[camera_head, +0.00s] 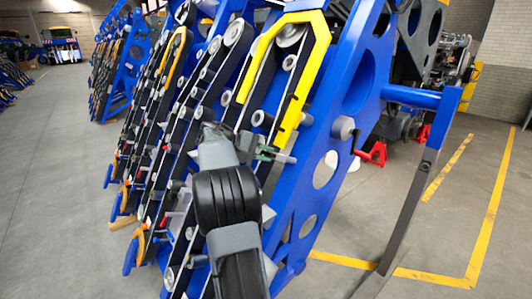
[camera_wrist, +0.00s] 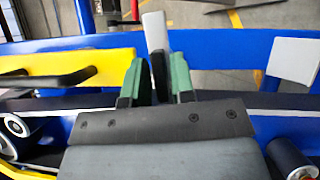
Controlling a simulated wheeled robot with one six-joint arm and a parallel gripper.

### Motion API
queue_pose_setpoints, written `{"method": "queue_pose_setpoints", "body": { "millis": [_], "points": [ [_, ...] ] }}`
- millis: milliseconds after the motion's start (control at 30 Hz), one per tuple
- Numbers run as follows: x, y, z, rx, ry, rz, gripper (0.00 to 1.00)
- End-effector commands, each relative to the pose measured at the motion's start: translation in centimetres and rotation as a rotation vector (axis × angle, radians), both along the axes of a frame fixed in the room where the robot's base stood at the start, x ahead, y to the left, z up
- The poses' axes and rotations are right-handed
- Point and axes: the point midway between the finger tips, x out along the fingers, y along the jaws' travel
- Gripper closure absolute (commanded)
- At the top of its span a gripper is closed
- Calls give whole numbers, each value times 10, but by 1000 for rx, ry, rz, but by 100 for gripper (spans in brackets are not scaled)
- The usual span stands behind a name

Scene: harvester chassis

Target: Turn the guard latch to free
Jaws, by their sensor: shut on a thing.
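My gripper (camera_wrist: 158,85) has green-padded fingers and is shut on the guard latch (camera_wrist: 155,32). The latch's light grey tab sticks out beyond the fingertips, and a dark part of it shows between the pads. In the head view my gripper (camera_head: 264,152) is at the blue frame, just below the lower end of the yellow guard (camera_head: 299,93). A light grey bar (camera_head: 284,158), which looks like the latch, points right from it there. In the wrist view the yellow guard (camera_wrist: 108,68) lies left of the fingers, with a black handle on it. My arm hides part of the mechanism.
The blue chassis plate (camera_head: 350,80) with round holes stands right behind the latch. Belts, rollers and more blue row units (camera_head: 125,65) fill the left. A grey strut (camera_head: 408,210) hangs at the right. Floor is open at far left and right.

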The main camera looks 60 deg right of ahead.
Motion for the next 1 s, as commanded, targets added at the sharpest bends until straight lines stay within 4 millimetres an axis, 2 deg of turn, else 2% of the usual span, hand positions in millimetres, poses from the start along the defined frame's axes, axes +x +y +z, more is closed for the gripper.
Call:
{"method": "queue_pose_setpoints", "body": {
  "millis": [400, 867, 900, 1000],
  "points": [
    [0, 0, 0, -34, -107, -67, 100],
    [0, 0, 0, -37, -116, -73, 100],
    [0, 0, 0, -37, -116, -73, 76],
    [0, 0, 0, -38, -116, -72, 66]
  ]
}}
